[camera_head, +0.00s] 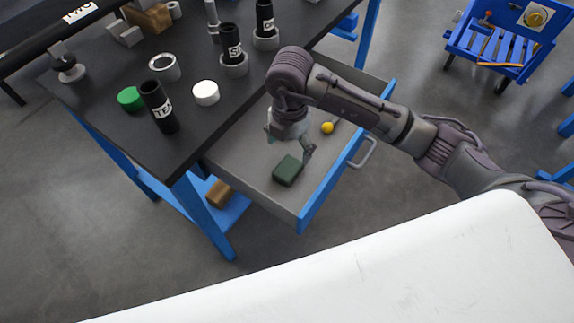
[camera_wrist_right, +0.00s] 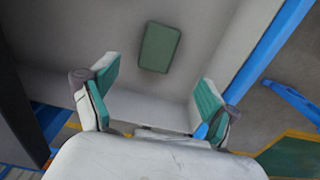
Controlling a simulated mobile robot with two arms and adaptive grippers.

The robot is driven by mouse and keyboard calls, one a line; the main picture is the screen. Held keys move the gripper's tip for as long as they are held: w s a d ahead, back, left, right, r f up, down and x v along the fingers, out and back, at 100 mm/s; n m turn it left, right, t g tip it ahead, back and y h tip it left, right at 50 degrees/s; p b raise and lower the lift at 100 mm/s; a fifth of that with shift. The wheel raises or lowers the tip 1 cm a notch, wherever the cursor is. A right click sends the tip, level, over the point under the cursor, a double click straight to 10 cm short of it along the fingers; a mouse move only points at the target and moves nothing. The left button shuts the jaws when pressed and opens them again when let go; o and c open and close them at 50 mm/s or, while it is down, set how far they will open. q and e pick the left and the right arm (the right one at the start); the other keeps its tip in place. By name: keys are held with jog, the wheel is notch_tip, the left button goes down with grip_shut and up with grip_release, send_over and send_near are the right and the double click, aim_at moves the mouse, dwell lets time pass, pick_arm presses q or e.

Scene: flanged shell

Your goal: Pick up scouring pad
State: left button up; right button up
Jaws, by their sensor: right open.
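The scouring pad (camera_head: 287,170) is a dark green block lying flat on the floor of the open drawer (camera_head: 245,177). It also shows in the right wrist view (camera_wrist_right: 159,47), beyond the fingertips and roughly centred between them. My right gripper (camera_head: 290,143) is over the drawer, behind the pad in the head view. In the wrist view the right gripper (camera_wrist_right: 155,95) has its teal-padded fingers spread wide, with nothing between them. The pad is apart from both fingers. My left gripper is not in view.
A yellow ball-like item (camera_head: 327,128) lies in the drawer near its right side. The drawer has blue front trim and a grey handle (camera_head: 362,154). The black tabletop (camera_head: 110,62) beside it holds black cylinders, a white disc (camera_head: 206,92) and a green disc (camera_head: 131,98).

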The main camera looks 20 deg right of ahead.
aim_at(288, 167)
notch_tip(288, 167, down, 3)
jog(key=shift+w+f, duration=0.1)
jog(key=shift+f, duration=0.1)
notch_tip(288, 167, down, 3)
jog(key=shift+f, duration=0.1)
notch_tip(288, 167, down, 2)
jog(key=shift+a+f, duration=0.1)
jog(key=shift+f, duration=0.35)
jog(key=c, duration=1.2)
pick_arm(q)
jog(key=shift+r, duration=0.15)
pick_arm(e)
notch_tip(288, 167, up, 10)
jog(key=shift+c, duration=0.2)
